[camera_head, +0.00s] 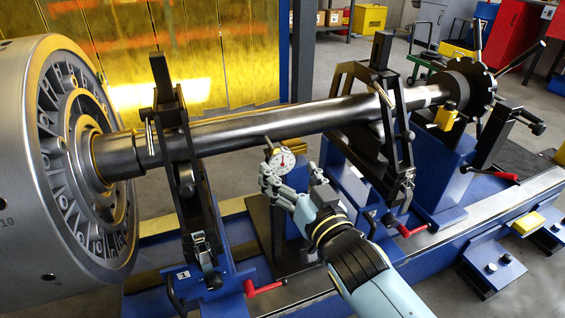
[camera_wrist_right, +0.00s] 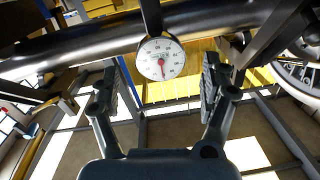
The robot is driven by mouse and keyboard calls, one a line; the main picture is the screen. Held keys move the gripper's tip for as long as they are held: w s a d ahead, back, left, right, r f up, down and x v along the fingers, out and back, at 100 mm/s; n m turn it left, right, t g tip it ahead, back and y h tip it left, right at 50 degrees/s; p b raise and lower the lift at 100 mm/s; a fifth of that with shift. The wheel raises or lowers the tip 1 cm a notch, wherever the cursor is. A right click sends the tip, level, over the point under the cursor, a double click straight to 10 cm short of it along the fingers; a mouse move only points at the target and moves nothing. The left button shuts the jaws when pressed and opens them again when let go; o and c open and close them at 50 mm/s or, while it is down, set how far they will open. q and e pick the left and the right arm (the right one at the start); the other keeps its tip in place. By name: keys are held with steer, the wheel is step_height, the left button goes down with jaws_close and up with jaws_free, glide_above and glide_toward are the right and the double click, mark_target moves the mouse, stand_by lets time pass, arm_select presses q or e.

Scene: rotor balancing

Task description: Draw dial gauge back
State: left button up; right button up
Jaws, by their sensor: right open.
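The dial gauge (camera_head: 282,161) has a round white face with a red needle and sits just below the steel shaft (camera_head: 270,120). My right gripper (camera_head: 270,178) is at the gauge, just below and left of its face in the head view. In the right wrist view the gauge (camera_wrist_right: 161,59) shows beyond and between the two open fingers of my right gripper (camera_wrist_right: 163,80), with visible space on both sides. A dark stem runs up from the gauge toward the shaft; whether its tip touches the shaft is unclear. My left gripper is not in view.
A large grey rotor drum (camera_head: 60,170) is at the left end of the shaft. Two black steady-rest frames (camera_head: 185,170) (camera_head: 385,110) stand around the shaft on the blue machine bed (camera_head: 450,222). Red handles (camera_head: 265,288) stick out near my right arm.

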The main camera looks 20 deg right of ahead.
mark_target(283, 164)
steer(key=w, duration=0.3)
steer(key=w+b, duration=0.1)
steer(key=w, duration=0.1)
steer(key=shift+w+a, duration=0.2)
steer(key=shift+a, duration=0.05)
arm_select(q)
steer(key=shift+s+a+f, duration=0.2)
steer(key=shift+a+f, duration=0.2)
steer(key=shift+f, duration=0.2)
arm_select(e)
jaws_close()
steer(key=s+p, duration=0.1)
steer(key=s, duration=0.2)
steer(key=shift+s+p, duration=0.25)
steer(key=shift+p, duration=0.1)
steer(key=shift+f, duration=0.1)
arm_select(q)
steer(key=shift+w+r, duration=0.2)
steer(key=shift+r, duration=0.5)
arm_select(e)
jaws_free()
